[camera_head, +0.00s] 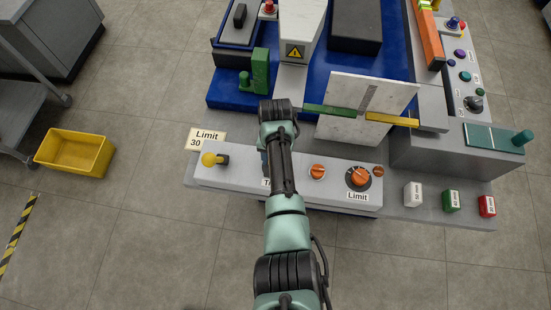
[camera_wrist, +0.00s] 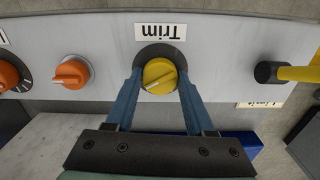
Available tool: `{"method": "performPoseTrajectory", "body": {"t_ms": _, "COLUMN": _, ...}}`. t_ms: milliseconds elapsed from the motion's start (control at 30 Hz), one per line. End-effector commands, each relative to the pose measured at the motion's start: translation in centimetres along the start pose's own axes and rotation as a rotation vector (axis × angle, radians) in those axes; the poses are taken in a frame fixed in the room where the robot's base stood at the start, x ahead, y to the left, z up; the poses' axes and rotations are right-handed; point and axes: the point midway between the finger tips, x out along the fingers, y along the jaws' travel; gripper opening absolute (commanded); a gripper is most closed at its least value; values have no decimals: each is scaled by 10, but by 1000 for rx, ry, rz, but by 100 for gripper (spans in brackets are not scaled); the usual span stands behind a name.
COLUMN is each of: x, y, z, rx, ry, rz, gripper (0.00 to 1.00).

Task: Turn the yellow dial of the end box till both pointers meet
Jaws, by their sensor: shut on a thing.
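In the wrist view, the yellow dial (camera_wrist: 160,76) sits on a dark round base under an upside-down "Trim" label (camera_wrist: 162,31). My gripper (camera_wrist: 159,82) has its two blue fingers on either side of the dial and is shut on it. The dial's pointer line is slanted. In the head view, my arm hides the dial and gripper on the grey end box (camera_head: 335,199). A green pointer (camera_head: 329,110) and a yellow pointer (camera_head: 392,119) lie across a white plate. Their inner tips are close, at about the same height, with a small gap.
An orange knob (camera_head: 317,172) and a larger orange "Limit" dial (camera_head: 358,177) are on the same box. A yellow-ended lever (camera_head: 211,159) is at its left end. White, green and red blocks (camera_head: 451,201) stand at right. A yellow bin (camera_head: 75,152) is on the floor.

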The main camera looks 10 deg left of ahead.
Motion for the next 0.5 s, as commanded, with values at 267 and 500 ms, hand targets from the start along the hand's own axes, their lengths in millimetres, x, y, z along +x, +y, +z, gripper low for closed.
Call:
{"method": "performPoseTrajectory", "body": {"t_ms": 267, "x": -1, "y": 0, "z": -1, "rx": 3, "ry": 3, "rz": -2, "gripper": 65}}
{"method": "performPoseTrajectory", "body": {"t_ms": 500, "x": -1, "y": 0, "z": -1, "rx": 1, "ry": 2, "rz": -1, "gripper": 84}}
